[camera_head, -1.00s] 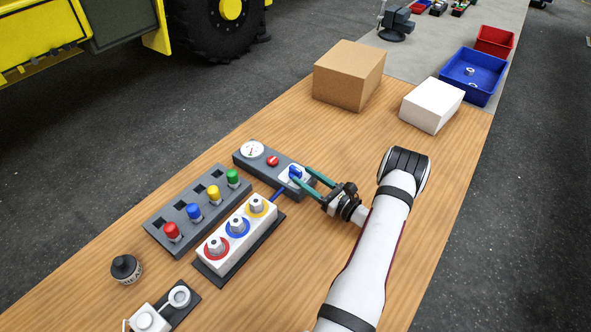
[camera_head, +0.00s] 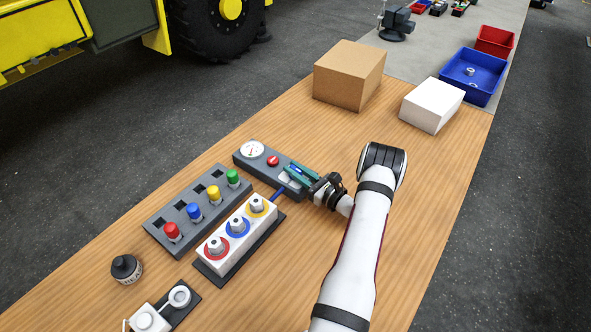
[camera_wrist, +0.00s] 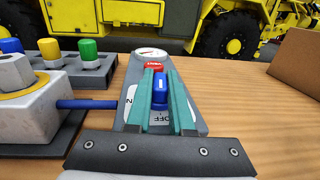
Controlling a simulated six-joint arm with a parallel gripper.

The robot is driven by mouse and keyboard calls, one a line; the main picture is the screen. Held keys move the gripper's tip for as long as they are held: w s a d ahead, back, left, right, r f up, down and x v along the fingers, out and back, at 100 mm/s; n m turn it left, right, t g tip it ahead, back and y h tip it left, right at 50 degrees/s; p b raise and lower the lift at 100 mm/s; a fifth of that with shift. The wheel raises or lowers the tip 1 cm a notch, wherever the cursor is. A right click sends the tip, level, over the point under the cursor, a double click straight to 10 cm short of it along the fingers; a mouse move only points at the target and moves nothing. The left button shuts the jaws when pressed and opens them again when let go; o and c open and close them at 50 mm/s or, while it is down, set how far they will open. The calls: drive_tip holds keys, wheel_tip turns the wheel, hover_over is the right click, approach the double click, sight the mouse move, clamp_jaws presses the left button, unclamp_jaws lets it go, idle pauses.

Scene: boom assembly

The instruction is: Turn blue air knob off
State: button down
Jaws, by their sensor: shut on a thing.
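The blue air knob (camera_wrist: 160,88) sits on the grey panel (camera_head: 243,161) that also carries a gauge and a red button. In the wrist view its long side runs in line with my fingers, and an upside-down OFF label (camera_wrist: 163,120) shows at its near end. Part of another label shows to its left. My gripper (camera_head: 292,173) has its two teal fingers on either side of the knob, shut on it. In the head view the fingers mostly hide the knob.
A white block with three ringed fittings (camera_head: 237,236) and a rack with coloured plugs (camera_head: 157,227) lie close to the left. A blue hose joins the block and panel. A brown box (camera_head: 345,78) and white box (camera_head: 430,107) stand farther back. The right of the table is clear.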

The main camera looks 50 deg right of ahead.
drive_tip(key=n+y, duration=0.1)
drive_tip(key=y, duration=0.1)
drive_tip(key=shift+n+y, duration=0.3)
drive_tip(key=c, duration=0.8)
unclamp_jaws()
drive_tip(key=shift+s, duration=0.1)
drive_tip(key=s, duration=1.5)
drive_tip(key=shift+s+d, duration=0.1)
drive_tip(key=shift+s, duration=0.2)
